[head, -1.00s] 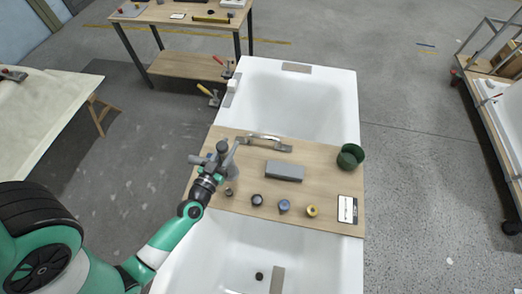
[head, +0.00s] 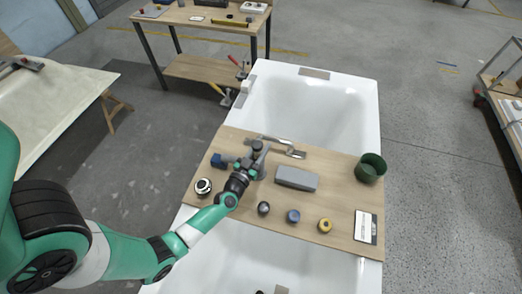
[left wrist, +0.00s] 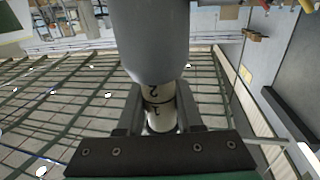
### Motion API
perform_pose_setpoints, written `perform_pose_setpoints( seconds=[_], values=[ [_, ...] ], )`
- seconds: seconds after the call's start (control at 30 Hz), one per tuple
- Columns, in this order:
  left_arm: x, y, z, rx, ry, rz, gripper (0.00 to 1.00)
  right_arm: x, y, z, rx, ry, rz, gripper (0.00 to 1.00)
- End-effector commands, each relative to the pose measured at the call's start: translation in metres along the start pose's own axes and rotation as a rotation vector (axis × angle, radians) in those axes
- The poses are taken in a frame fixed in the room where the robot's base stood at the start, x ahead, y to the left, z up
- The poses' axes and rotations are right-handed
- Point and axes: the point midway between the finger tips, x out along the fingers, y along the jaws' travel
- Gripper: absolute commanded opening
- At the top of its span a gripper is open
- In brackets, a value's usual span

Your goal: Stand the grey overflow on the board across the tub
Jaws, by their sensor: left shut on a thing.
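My left gripper (head: 252,158) is shut on the grey overflow (left wrist: 150,40), above the left part of the wooden board (head: 340,200). In the left wrist view the overflow is a smooth grey body with a pale neck marked 2 and 1, and the neck sits between the fingers (left wrist: 158,115). In the head view the gripper mostly hides the overflow; a dark grey top (head: 257,145) shows. I cannot tell whether it touches the board. The board lies across the white tub (head: 368,95). My right gripper is not in view.
On the board are a chrome handle (head: 290,152), a grey block (head: 297,178), a green cup (head: 371,167), a card (head: 366,227), a blue piece (head: 217,160), and round pieces: pale-topped (head: 203,187), dark (head: 263,208), blue (head: 293,216) and yellow (head: 324,226).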

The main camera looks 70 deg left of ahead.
Motion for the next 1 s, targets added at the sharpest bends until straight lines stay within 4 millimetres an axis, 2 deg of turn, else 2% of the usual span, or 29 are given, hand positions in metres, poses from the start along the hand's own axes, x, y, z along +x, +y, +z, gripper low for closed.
perform_pose_setpoints(
  seconds=[0.23, 0.27, 0.4, 0.43, 0.77, 0.87, 1.0],
  values=[
    [0.000, 0.000, 0.002, 0.000, 0.000, 0.000, 0.00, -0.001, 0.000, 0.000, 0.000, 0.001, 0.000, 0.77],
    [0.000, 0.000, 0.002, -0.001, -0.001, 0.000, 0.37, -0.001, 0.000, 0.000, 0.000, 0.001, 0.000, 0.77],
    [0.000, 0.000, 0.001, -0.001, 0.000, 0.000, 0.62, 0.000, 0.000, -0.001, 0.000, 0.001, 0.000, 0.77],
    [0.000, 0.000, 0.001, 0.000, 0.000, 0.000, 0.65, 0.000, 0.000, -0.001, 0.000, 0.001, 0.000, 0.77],
    [0.000, 0.000, -0.005, 0.000, 0.000, 0.000, 0.65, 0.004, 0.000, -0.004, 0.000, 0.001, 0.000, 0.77],
    [-0.013, 0.000, -0.003, 0.000, -0.002, 0.001, 0.65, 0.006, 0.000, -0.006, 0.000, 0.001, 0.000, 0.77],
    [-0.045, 0.001, -0.004, 0.002, -0.005, 0.004, 0.65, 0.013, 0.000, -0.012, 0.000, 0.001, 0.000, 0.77]
  ],
)
